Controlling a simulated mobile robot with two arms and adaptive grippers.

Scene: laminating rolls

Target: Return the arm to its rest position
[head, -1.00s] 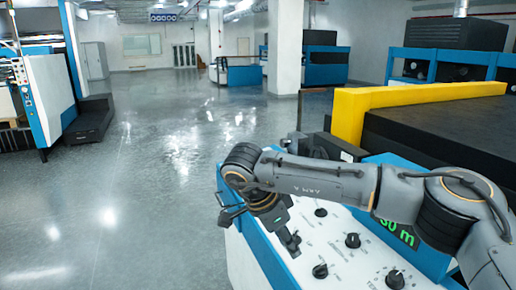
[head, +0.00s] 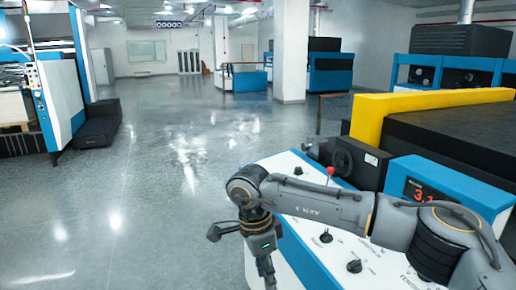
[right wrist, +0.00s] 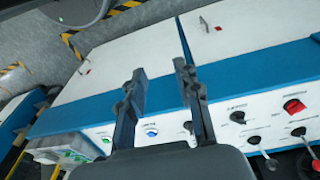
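My right arm comes in from the right in the head view and bends down at the left edge of the control panel (head: 335,258). Its gripper (head: 264,272) points down there, partly cut off by the bottom edge. In the right wrist view the two fingers of the gripper (right wrist: 160,70) stand apart with nothing between them. They are above the machine's blue edge (right wrist: 75,118) and white top (right wrist: 130,60). My left arm and gripper are not in view.
The panel carries black knobs (head: 354,266) and a red-tipped lever (head: 330,172). A display (head: 420,192) glows red behind my arm. A yellow guard (head: 372,115) stands behind. Open floor (head: 150,200) lies left; another machine (head: 55,90) stands far left.

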